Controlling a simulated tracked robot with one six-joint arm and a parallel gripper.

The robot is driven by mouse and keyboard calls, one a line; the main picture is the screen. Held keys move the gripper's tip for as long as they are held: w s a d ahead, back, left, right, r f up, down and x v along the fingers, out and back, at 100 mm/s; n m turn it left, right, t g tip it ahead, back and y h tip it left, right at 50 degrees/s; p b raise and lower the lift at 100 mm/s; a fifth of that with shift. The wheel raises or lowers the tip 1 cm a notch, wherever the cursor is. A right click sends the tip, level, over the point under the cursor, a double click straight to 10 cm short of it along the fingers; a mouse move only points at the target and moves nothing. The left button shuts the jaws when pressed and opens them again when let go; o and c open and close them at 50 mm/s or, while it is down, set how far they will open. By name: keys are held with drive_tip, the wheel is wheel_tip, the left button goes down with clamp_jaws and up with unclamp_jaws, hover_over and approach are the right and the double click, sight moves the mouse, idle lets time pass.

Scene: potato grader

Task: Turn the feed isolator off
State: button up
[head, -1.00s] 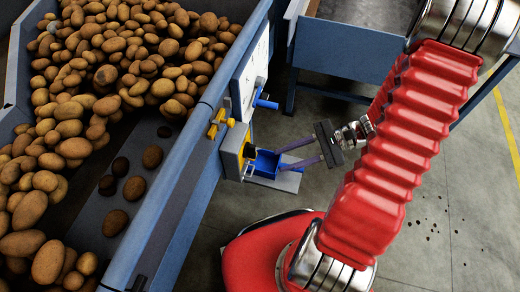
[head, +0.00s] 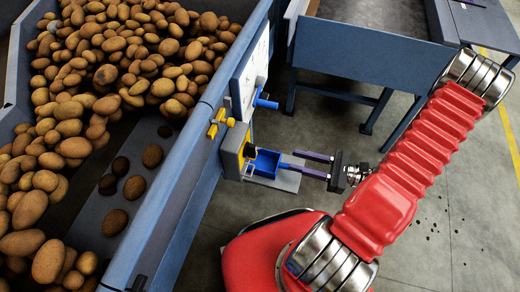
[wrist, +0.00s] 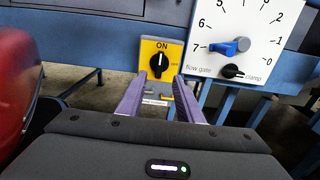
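The feed isolator is a yellow plate (wrist: 148,53) with a black rotary knob (wrist: 159,63) in the wrist view. The knob's white mark stands upright, toward the word ON; OFF is lettered at its right. In the head view the isolator (head: 235,145) sits on the side of the blue machine, with the knob facing right. My gripper (wrist: 160,80) is open and empty. Its two purple fingers point at the isolator, one to each side of the knob in the wrist view. In the head view my gripper (head: 288,160) is apart from the knob, to its right.
A white flow gate panel (wrist: 238,38) with a blue lever (wrist: 230,47) and a black clamp knob (wrist: 233,71) is right of the isolator. A small blue tray (head: 266,163) lies just below the isolator. Potatoes (head: 100,70) fill the machine. Open floor lies right.

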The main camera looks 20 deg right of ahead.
sight(251, 151)
drive_tip(key=shift+a, duration=0.1)
drive_tip(key=x, duration=1.3)
drive_tip(key=shift+w+a, duration=0.25)
drive_tip(key=shift+c, duration=0.6)
clamp_jaws()
